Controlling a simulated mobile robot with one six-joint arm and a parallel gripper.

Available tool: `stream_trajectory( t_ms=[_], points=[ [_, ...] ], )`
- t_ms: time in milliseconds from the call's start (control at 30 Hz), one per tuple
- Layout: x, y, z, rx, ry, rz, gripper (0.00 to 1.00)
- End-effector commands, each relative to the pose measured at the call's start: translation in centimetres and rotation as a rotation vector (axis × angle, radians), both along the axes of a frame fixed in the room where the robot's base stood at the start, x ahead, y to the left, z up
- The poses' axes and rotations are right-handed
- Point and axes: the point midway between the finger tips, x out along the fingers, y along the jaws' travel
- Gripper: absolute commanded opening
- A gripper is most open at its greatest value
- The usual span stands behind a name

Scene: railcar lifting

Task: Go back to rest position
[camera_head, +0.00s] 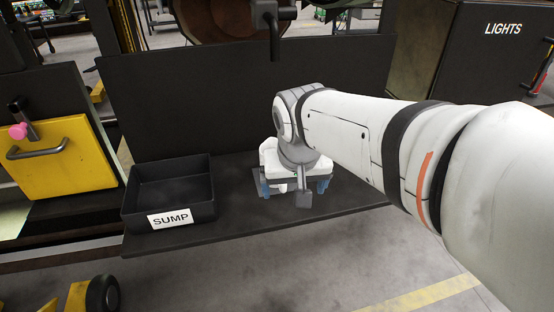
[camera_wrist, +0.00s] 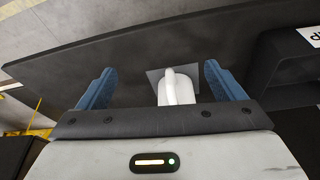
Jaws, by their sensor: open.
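My gripper (camera_head: 294,188) is low over the dark shelf (camera_head: 240,222), to the right of the black bin labelled SUMP. In the wrist view my gripper (camera_wrist: 178,85) shows two blue fingers spread wide apart. A white rounded object (camera_wrist: 177,88) stands between them, with clear gaps on both sides, so nothing is gripped. A small grey plate (camera_wrist: 154,76) lies under or behind the white object. The object's lower part is hidden by my gripper in the wrist view. In the head view my wrist hides most of that spot.
The SUMP bin (camera_head: 170,190) looks empty and sits on the shelf's left part. A yellow panel with a handle (camera_head: 45,165) is at the left. A black box marked LIGHTS (camera_head: 490,60) is at the upper right. A dark upright panel (camera_head: 180,110) backs the shelf.

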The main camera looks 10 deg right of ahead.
Motion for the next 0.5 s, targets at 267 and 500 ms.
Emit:
stream_trajectory(
  t_ms=[267,500],
  points=[
    [-6.1,-0.7,-3.8,0.019,0.040,0.145,0.89],
    [-6.1,-0.7,-3.8,0.019,0.040,0.149,0.89]
  ],
)
